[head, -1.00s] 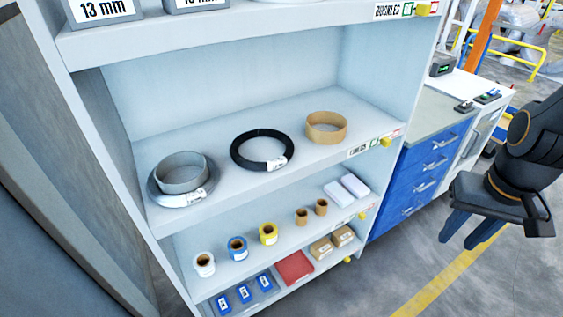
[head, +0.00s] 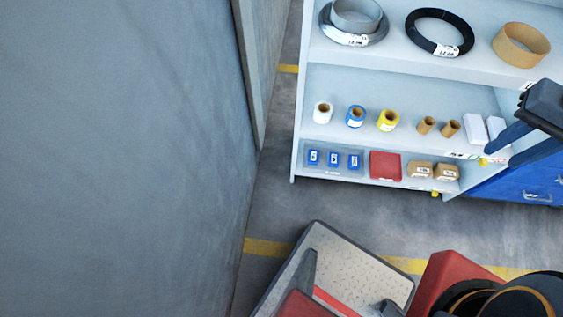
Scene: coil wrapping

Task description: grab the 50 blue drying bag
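Three small blue bags with white labels stand side by side in a grey tray (head: 303,160) on the bottom shelf: the left one (head: 314,157), the middle one (head: 333,159) and the right one (head: 354,161). Their numbers are too small to read, so I cannot tell which is the 50. My gripper (head: 500,156) is at the right edge of the view, in front of the shelf's right end. It is well to the right of the bags and touches none of them. Its fingers look apart and empty, and part of it is cut off by the frame.
A red box (head: 385,165) and two brown cartons (head: 420,170) stand right of the bags. Rolls, including a blue one (head: 355,116), and white boxes (head: 475,130) are on the shelf above. A grey wall (head: 120,150) fills the left. Bare floor (head: 330,205) lies before the shelf.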

